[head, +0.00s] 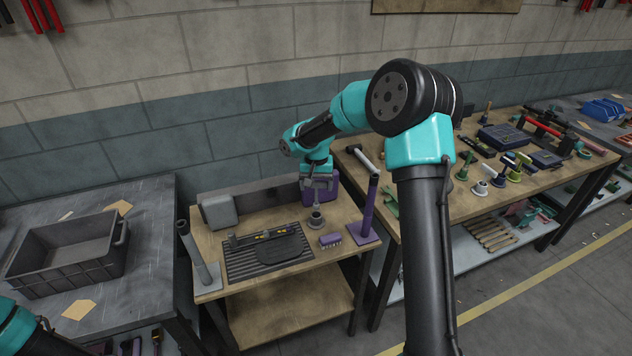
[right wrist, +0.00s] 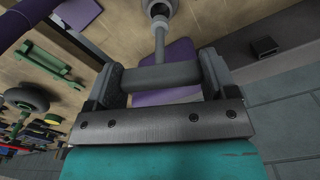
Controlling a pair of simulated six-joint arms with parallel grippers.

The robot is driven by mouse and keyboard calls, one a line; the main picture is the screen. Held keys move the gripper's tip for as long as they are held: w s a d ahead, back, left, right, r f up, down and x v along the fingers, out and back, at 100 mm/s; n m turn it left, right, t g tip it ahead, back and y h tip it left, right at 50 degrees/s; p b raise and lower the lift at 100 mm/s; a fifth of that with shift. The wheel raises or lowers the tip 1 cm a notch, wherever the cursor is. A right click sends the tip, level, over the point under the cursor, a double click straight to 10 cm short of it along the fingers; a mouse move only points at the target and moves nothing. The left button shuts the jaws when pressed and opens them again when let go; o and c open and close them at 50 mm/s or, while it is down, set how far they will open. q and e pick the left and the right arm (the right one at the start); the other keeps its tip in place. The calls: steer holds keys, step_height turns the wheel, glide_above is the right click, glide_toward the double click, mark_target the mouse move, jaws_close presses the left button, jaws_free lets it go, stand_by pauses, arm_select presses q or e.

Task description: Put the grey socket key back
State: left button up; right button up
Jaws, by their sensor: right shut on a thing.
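My right gripper (head: 318,183) is over the back of the small wooden bench. It is shut on the grey crossbar handle of the socket key (right wrist: 158,78), which lies between the two fingers (right wrist: 161,68) in the right wrist view. The key's thin shaft runs from the bar to a round grey cup-like end or holder (right wrist: 158,10). In the head view this grey round piece (head: 316,222) is below the gripper at bench level. I cannot tell whether it is a holder or part of the key. My left gripper is out of view.
A purple block (head: 333,184) stands just behind the gripper. On the bench (head: 345,212) are a purple post (head: 368,208), a purple brush (head: 330,240), a ribbed dark mat (head: 240,268), a grey box (head: 219,211) and a grey post (head: 190,245). A crowded table (head: 425,200) adjoins right.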

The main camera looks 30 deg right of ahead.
mark_target(316, 203)
steer(key=shift+f, duration=2.8)
steer(key=shift+f, duration=0.6)
steer(key=o, duration=1)
steer(key=shift+o, duration=0.2)
step_height(316, 203, up, 17)
steer(key=shift+r, duration=0.2)
steer(key=shift+s+a, duration=0.1)
